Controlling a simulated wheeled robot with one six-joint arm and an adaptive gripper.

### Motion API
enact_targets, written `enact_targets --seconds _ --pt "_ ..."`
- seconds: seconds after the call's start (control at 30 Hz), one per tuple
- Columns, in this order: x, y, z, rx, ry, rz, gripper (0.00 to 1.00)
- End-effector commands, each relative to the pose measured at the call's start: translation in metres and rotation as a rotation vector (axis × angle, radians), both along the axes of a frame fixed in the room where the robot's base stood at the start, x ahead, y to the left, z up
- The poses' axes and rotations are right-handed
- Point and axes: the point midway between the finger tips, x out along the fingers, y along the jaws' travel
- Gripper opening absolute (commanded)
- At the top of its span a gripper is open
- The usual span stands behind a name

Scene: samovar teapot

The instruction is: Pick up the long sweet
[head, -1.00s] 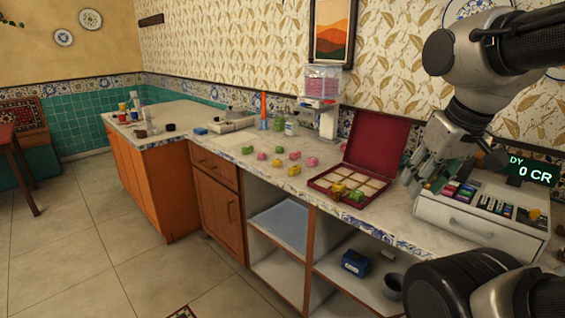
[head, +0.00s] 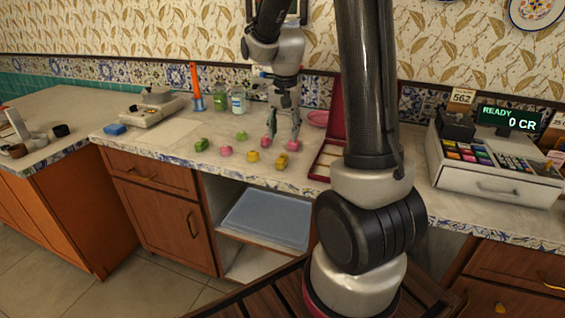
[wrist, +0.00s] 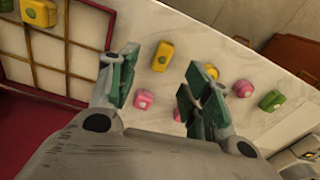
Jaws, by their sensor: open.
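Several sweets lie loose on the pale counter. A yellow oblong sweet (head: 282,160) lies nearest the front edge; it also shows in the wrist view (wrist: 162,56). A green oblong sweet (head: 201,144) lies at the left end of the group, also in the wrist view (wrist: 271,101). Two pink sweets (head: 266,142) (head: 293,144) are by my fingers. A rounder yellow sweet (head: 252,156), a pink one (head: 225,151) and a green one (head: 242,135) lie leftward. My gripper (head: 282,138) points down over the group, open, with nothing held. The wrist view shows its fingers apart (wrist: 163,68).
An open red box (head: 321,171) with pale compartments stands right of the sweets, partly hidden by my arm. A cash register (head: 492,172) is further right. Bottles (head: 238,99) and an orange-topped stand (head: 196,88) are behind.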

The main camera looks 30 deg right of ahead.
Motion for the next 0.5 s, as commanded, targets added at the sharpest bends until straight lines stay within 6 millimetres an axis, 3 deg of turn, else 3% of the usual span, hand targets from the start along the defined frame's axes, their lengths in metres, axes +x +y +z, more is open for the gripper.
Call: enact_targets --seconds 0.03,0.2,0.5 --pt "0.006 -0.003 -0.013 0.003 0.018 -0.029 0.49" --pt "0.017 -0.007 -0.036 0.006 0.038 -0.086 0.49" --pt "0.016 -0.007 -0.074 0.006 0.041 -0.09 0.49"
